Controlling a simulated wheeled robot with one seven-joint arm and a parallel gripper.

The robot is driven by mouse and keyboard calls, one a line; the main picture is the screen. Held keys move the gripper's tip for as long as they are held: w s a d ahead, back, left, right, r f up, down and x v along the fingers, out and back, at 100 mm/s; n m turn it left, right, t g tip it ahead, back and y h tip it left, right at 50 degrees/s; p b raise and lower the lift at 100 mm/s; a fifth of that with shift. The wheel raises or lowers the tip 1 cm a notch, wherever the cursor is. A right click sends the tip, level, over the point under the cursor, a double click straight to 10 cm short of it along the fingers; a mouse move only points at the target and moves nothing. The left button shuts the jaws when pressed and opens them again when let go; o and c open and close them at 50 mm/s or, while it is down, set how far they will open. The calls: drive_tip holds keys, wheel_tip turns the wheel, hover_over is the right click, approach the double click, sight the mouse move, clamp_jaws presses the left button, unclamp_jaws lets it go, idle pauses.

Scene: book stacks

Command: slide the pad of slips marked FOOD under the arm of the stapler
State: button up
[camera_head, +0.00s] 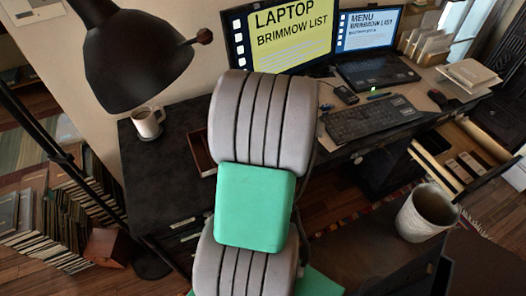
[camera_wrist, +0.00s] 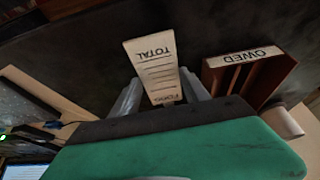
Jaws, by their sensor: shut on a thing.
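The pad of slips marked FOOD (camera_wrist: 155,68) is pale with dark lines. It also reads TOTAL at its far end and looks upside down in the wrist view. My gripper (camera_wrist: 159,86) is shut on the pad, with one grey finger on each side. The FOOD end lies nearest my palm and the TOTAL end points away. In the head view my own arm hides the gripper and the pad. I cannot make out the stapler in either view.
A brown box marked OWED (camera_wrist: 250,72) stands right of the pad, close to my right finger. The dark desk (camera_head: 165,180) bears a mug (camera_head: 148,122) at left and a keyboard (camera_head: 370,120) at right. A black lamp (camera_head: 135,60) hangs over the left side.

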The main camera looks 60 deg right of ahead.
drive_tip(key=shift+w+d+f+b, duration=0.1)
drive_tip(key=shift+w+d+b, duration=0.1)
drive_tip(key=shift+w+d, duration=0.35)
drive_tip(key=shift+w+d+r+b, duration=0.1)
drive_tip(key=shift+w+d+b, duration=0.15)
drive_tip(key=shift+w, duration=0.6)
drive_tip(key=shift+w+d+f+b, duration=0.15)
drive_tip(key=shift+w+d, duration=0.25)
drive_tip(key=shift+w, duration=0.3)
drive_tip(key=o, duration=1.4)
drive_tip(key=v, duration=0.8)
